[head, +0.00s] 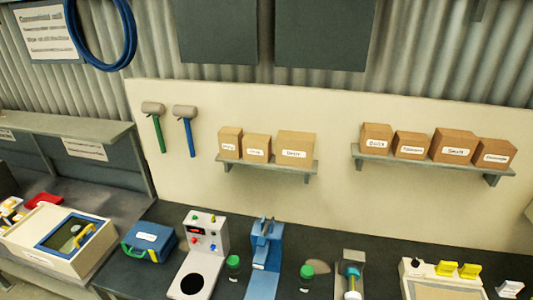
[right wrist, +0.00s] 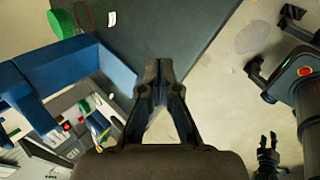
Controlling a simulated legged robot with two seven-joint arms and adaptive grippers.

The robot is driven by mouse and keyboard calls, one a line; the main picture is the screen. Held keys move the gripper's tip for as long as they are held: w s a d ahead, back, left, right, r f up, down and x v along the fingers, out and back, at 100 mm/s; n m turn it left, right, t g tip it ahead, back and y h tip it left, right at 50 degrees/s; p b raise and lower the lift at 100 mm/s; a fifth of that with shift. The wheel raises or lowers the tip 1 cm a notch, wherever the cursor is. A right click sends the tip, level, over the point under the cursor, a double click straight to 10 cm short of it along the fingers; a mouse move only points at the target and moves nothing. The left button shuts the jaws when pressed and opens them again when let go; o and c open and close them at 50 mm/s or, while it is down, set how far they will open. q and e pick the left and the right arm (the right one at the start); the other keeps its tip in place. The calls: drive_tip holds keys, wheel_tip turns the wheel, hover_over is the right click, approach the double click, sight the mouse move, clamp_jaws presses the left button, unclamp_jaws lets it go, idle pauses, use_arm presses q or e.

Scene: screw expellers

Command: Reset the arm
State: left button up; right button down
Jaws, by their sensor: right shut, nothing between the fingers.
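My right gripper (right wrist: 158,68) shows in the right wrist view, its two dark fingertips together with nothing between them. It is above the edge of the dark bench (right wrist: 185,25), beside the blue press-like machine (right wrist: 60,75), and apart from both as far as I can tell. No gripper or arm shows in the head view. A small dark two-pronged shape at the lower right of the right wrist view may be my left gripper (right wrist: 268,142); it is too small to tell its jaw state.
The blue machine (head: 265,260) stands on the bench among a grey-white control unit (head: 205,240), green-lidded jars (head: 233,268) and a blue case (head: 149,243). Shelves with cardboard boxes (head: 295,145) and two hanging mallets (head: 153,110) are on the wall. Pale floor (right wrist: 225,90) is open beside the bench.

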drive_tip(key=s+d+f+m+g, duration=0.1)
drive_tip(key=s+f+m+g, duration=0.1)
drive_tip(key=s+m, duration=0.7)
drive_tip(key=s+d+f+m+g, duration=0.2)
drive_tip(key=s+m, duration=0.8)
wheel_tip(320, 180, down, 32)
drive_tip(key=s+f+n+g+b, duration=0.1)
drive_tip(key=s+b, duration=0.1)
drive_tip(key=b, duration=0.3)
use_arm(q)
wheel_tip(320, 180, down, 8)
drive_tip(key=b, duration=0.3)
drive_tip(key=shift+s+a, duration=0.35)
drive_tip(key=shift+s, duration=0.05)
use_arm(e)
drive_tip(key=s+d+f+g, duration=0.1)
drive_tip(key=s+d+f, duration=0.1)
drive_tip(key=s+f, duration=1.4)
drive_tip(key=shift+s+d+f+h, duration=0.15)
drive_tip(key=shift+s+f+h, duration=0.25)
drive_tip(key=shift+f, duration=0.05)
use_arm(q)
drive_tip(key=shift+d, duration=0.1)
